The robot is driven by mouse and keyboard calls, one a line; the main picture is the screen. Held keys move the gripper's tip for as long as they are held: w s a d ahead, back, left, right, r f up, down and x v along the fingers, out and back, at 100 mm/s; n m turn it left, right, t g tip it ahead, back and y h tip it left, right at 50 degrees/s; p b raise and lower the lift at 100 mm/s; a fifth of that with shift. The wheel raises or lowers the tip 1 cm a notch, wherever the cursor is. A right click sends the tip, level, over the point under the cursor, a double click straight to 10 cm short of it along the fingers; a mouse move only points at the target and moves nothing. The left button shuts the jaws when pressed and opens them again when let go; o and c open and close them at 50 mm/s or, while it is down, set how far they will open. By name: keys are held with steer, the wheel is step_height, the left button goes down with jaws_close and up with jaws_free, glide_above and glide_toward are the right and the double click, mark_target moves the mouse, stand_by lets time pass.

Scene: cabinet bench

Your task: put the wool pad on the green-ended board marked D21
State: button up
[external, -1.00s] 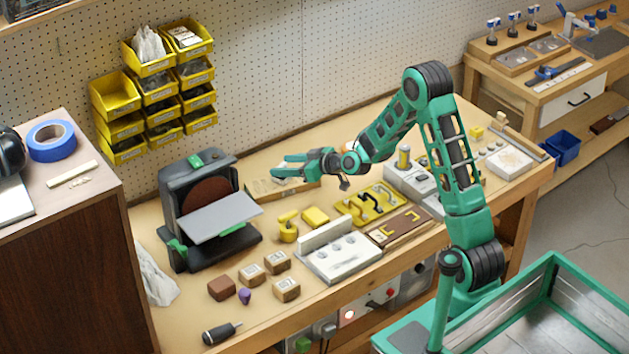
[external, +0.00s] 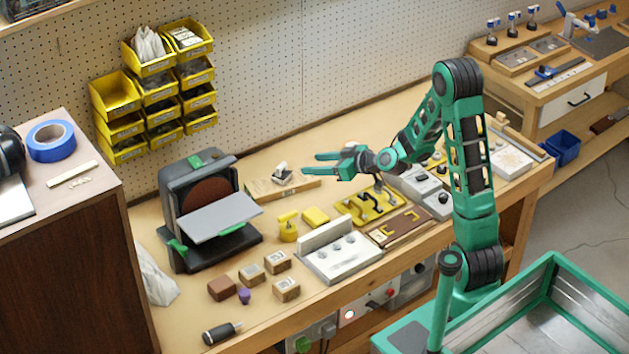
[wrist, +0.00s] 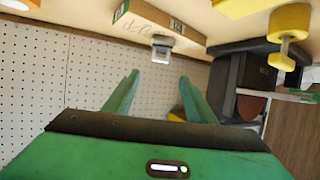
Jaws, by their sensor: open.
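A small grey-and-white piece (external: 283,174), which looks like the wool pad, rests on a flat pale wooden board (external: 262,190) at the back of the bench. In the wrist view the piece (wrist: 162,49) sits at the board's wall-side edge. One end of the board (wrist: 121,11) shows green there; its marking is too small to read. My gripper (external: 312,168) is open and empty, above and to the right of the piece and apart from it. Its two green fingers (wrist: 155,95) show nothing between them.
A disc sander (external: 205,205) stands left of the board. Yellow blocks (external: 315,216), a yellow tray (external: 368,205) and a white fixture (external: 340,258) lie in front. Yellow bins (external: 160,85) hang on the pegboard. The bench right behind the board is clear.

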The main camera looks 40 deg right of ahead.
steer(key=s+d+g, duration=0.1)
steer(key=s, duration=0.2)
steer(key=s+d+g+h, duration=0.1)
steer(key=s+d, duration=0.1)
steer(key=s, duration=0.1)
steer(key=s+d+g+h, duration=0.1)
steer(key=s+d, duration=0.1)
steer(key=s, duration=0.1)
steer(key=shift+d+f+m+g, duration=0.25)
steer(key=shift+m+g, duration=0.05)
steer(key=shift+g, duration=0.1)
steer(key=s+d+r+m+g+h, duration=0.1)
steer(key=s+d+m+g, duration=0.2)
steer(key=s, duration=0.8)
steer(key=s+d+r+m+g+h, duration=0.1)
steer(key=s+d+m+g, duration=0.2)
steer(key=s, duration=0.8)
steer(key=s+d+r+m+g, duration=0.2)
steer(key=s+d+m, duration=0.2)
steer(key=s, duration=0.8)
steer(key=shift+d+g+h, duration=0.4)
steer(key=shift+d, duration=0.1)
